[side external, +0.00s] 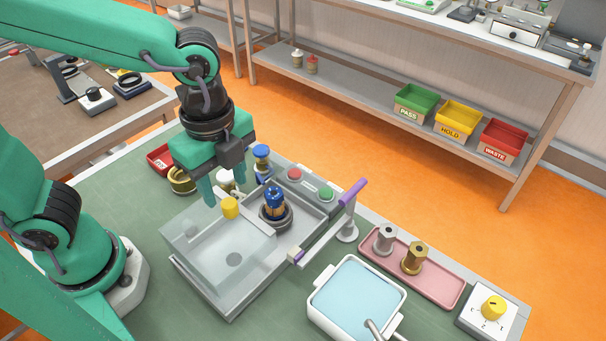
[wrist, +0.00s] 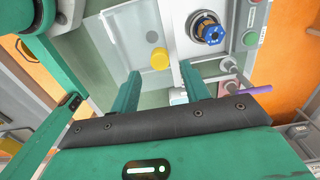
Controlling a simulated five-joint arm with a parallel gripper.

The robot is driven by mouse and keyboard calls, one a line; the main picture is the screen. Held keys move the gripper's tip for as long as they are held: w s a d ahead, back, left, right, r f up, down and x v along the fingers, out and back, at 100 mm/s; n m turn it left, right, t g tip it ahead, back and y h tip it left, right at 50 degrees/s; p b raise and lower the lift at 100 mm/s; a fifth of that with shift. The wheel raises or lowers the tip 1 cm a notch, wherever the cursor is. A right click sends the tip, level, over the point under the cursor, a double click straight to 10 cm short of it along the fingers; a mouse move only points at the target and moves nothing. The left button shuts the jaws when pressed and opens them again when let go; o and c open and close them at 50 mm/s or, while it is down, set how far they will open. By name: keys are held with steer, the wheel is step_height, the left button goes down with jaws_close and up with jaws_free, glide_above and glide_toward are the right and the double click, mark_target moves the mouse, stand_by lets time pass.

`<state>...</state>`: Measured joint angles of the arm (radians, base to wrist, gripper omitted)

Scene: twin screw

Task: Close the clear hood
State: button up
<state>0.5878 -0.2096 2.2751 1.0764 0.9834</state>
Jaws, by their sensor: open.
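The clear hood (side external: 190,240) sits over the left part of a grey tray-like housing (side external: 236,312); it also shows in the wrist view (wrist: 140,30). Its yellow knob (side external: 230,208) stands near the hood's upper edge and also shows in the wrist view (wrist: 159,58). A blue-topped part (side external: 275,200) stands in a dark round holder, uncovered, right of the knob; it also shows in the wrist view (wrist: 209,33). My gripper (side external: 224,190) is open and empty just above the knob. In the wrist view the knob appears between the fingertips (wrist: 160,72); no contact is visible.
A purple-handled lever (side external: 352,193) and red and green buttons (side external: 326,193) flank the housing's right side. A blue-capped item (side external: 261,155) stands behind it. A pink tray (side external: 435,271) with two metal pieces, a blue-filled basin (side external: 357,295) and a yellow dial (side external: 493,307) lie right.

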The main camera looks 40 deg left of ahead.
mark_target(229, 202)
steer(key=shift+f, duration=2.2)
steer(key=shift+c, duration=0.3)
jaws_close()
